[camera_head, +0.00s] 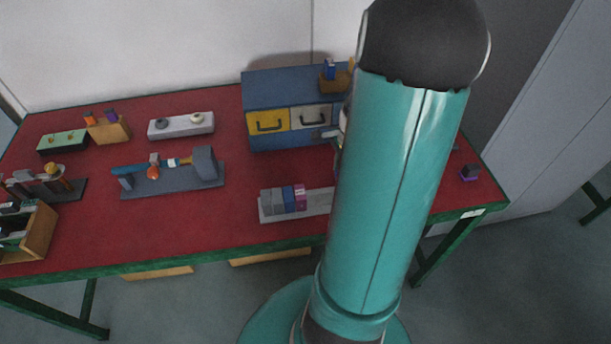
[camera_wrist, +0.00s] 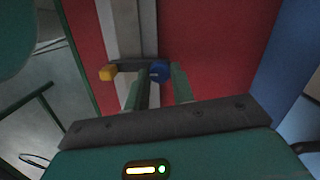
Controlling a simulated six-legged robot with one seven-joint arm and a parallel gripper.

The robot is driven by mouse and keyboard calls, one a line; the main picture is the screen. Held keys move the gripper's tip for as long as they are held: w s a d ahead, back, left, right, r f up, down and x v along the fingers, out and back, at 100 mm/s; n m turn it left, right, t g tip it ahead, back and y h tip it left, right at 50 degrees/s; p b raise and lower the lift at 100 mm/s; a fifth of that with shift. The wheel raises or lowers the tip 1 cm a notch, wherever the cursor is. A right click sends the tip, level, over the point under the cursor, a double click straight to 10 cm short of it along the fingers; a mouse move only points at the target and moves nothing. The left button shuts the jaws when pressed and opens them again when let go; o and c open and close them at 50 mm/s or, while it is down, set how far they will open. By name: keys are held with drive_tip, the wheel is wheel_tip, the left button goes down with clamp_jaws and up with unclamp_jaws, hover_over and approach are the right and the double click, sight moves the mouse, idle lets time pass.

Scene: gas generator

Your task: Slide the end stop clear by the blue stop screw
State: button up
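In the wrist view, the blue stop screw (camera_wrist: 159,72) is a round blue knob at the right end of a dark crossbar, which looks like the end stop (camera_wrist: 130,66). The end stop lies across a grey rail (camera_wrist: 131,30) and has a yellow piece (camera_wrist: 108,72) at its left end. My gripper (camera_wrist: 160,78) is open, with one finger on each side of the blue screw in the picture. I cannot tell whether either finger touches it. In the head view my arm hides the end stop and the screw.
The red tabletop (camera_head: 230,228) carries a light rail (camera_head: 275,217) with several coloured blocks, partly behind my arm. A blue drawer cabinet (camera_head: 290,82) stands at the back. A grey fixture (camera_head: 175,183) lies left. A blue surface (camera_wrist: 290,60) rises at right in the wrist view.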

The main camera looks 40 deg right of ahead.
drive_tip(key=o, duration=0.4)
drive_tip(key=shift+r, duration=0.1)
drive_tip(key=shift+r, duration=3.45)
drive_tip(key=shift+a, duration=0.1)
drive_tip(key=w+a+r+n+h, duration=0.1)
drive_tip(key=w+a+r+n, duration=0.4)
drive_tip(key=a, duration=0.3)
drive_tip(key=s+a+r+n+t, duration=0.1)
drive_tip(key=a+r+n, duration=0.2)
drive_tip(key=a+n, duration=0.3)
drive_tip(key=s+a+r+n+t, duration=0.2)
drive_tip(key=a+r+n, duration=0.2)
drive_tip(key=a, duration=0.5)
drive_tip(key=s+a+r+n+t, duration=0.1)
drive_tip(key=a+r+n+t, duration=0.1)
drive_tip(key=a+r+n, duration=0.2)
drive_tip(key=shift+s+a+n, duration=0.15)
drive_tip(key=shift+a+n, duration=0.75)
drive_tip(key=shift+a, duration=0.25)
drive_tip(key=shift+s+a+n, duration=0.15)
drive_tip(key=shift+a+n, duration=0.75)
drive_tip(key=shift+a, duration=0.2)
